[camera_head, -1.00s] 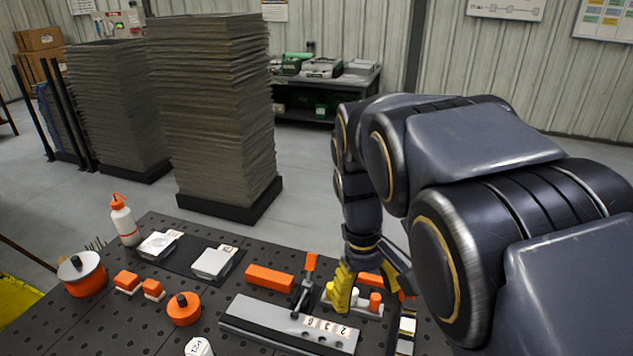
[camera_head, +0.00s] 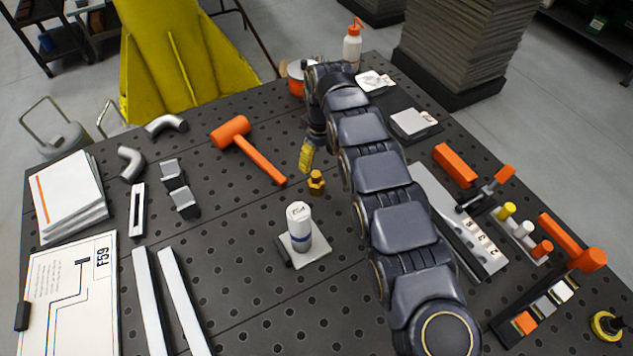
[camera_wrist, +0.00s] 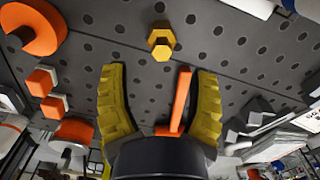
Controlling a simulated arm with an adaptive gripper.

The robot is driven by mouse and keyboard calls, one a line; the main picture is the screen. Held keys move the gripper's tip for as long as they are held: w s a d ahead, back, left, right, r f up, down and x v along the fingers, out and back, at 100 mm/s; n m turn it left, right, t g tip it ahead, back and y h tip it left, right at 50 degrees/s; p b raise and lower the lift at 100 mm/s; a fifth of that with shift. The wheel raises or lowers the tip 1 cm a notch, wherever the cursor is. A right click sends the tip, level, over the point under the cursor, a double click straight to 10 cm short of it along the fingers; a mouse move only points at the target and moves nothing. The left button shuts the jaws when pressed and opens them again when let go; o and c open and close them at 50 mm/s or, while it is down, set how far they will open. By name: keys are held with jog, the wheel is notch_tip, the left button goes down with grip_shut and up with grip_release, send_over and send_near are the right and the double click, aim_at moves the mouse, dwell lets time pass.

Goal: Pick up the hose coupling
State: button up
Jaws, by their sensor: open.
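The hose coupling appears to be the small brass-yellow hex fitting (camera_head: 316,182), standing on the perforated dark table. In the wrist view the coupling (camera_wrist: 161,42) is just beyond and between the fingertips. My gripper (camera_head: 306,160) has yellow ribbed fingers and hangs over the table just behind the coupling in the head view. In the wrist view my gripper (camera_wrist: 160,72) is open, its fingers wide apart with nothing held. The fingers do not appear to touch the coupling.
An orange mallet (camera_head: 255,152) lies left of the coupling. A white canister (camera_head: 299,228) stands on a small plate in front. My arm hides part of the table to the right. Grey elbow pipes (camera_head: 130,163) and blocks lie farther left. Bare table surrounds the coupling.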

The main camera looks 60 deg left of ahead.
aim_at(317, 175)
jog(key=f, duration=0.7)
jog(key=shift+s+a+f, duration=0.15)
jog(key=shift+s, duration=0.1)
grip_shut()
